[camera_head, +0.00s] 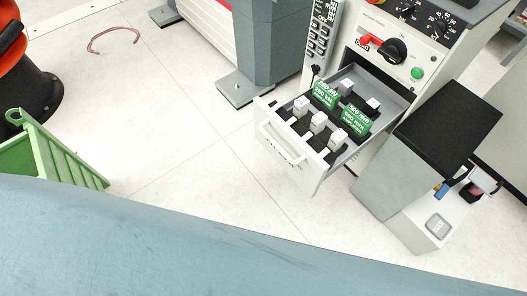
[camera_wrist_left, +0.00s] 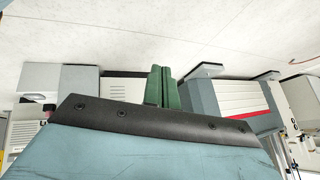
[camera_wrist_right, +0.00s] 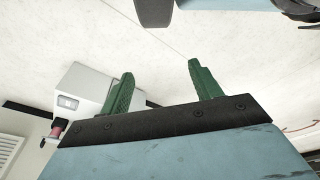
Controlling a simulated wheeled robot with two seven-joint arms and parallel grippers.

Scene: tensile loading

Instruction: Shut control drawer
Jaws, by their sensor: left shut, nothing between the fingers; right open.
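The control drawer (camera_head: 282,158) is pulled out from the white control cabinet (camera_head: 425,62). Its white front with a long handle faces the lower left in the head view. Several white blocks and two green labelled pieces (camera_head: 325,95) stand inside it. My left gripper (camera_wrist_left: 161,88) shows in the left wrist view with its green fingers together and nothing between them. My right gripper (camera_wrist_right: 157,85) shows in the right wrist view with its green fingers apart and empty. Neither gripper shows in the head view, so their distance from the drawer cannot be told there.
A grey box-shaped unit with a black top (camera_head: 450,128) stands right of the drawer. A blue-grey machine column (camera_head: 268,45) stands behind it. A green crate (camera_head: 50,155) and an orange-black object (camera_head: 25,75) are at left. White floor (camera_head: 180,130) lies clear left of the drawer.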

